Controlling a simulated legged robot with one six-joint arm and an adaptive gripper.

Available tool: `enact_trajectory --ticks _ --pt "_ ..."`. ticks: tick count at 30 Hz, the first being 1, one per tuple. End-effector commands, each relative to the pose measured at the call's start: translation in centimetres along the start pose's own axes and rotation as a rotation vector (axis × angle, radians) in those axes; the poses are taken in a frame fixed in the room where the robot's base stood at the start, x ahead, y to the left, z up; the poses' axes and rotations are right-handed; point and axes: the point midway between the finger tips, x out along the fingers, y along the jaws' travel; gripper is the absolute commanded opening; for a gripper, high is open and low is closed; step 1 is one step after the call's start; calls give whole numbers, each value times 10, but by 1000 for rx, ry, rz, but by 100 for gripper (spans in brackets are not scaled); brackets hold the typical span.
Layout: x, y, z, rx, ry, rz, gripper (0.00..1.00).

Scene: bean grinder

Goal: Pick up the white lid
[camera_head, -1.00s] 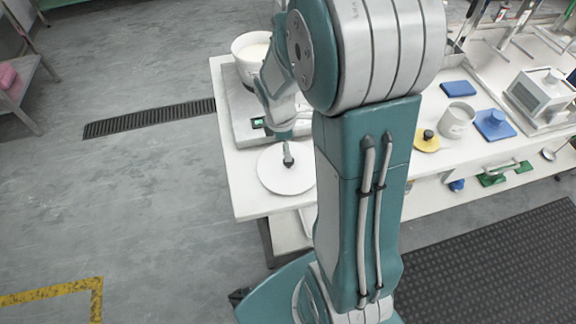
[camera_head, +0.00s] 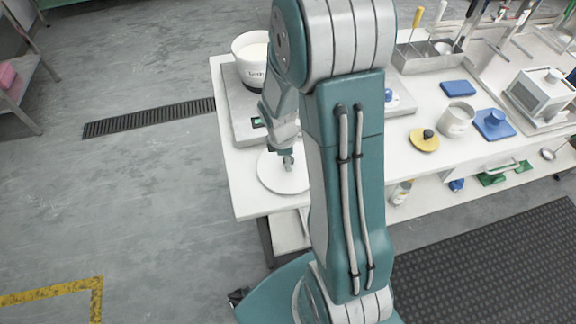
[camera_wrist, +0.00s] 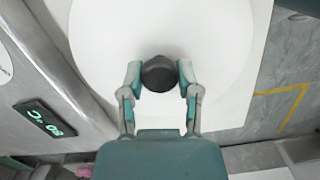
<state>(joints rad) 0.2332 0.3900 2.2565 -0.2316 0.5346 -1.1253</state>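The white lid (camera_head: 271,177) is a flat round disc lying at the front left corner of the white table. It fills most of the wrist view (camera_wrist: 218,60), and its dark round knob (camera_wrist: 159,73) stands at its middle. My gripper (camera_wrist: 160,76) is at the knob, with one finger on each side. The fingers are apart, and I see no clear grip on the knob; whether either finger touches it is hard to tell.
The table's left edge is close to the lid.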

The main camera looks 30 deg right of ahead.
Motion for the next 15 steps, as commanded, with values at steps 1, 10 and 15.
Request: enact_trajectory --ticks 1,10,15 --pt "1 0 0 0 0 -1 0" --pt "1 -1 0 -1 -1 -3 0" --pt "-5 0 1 -1 -1 -2 0"
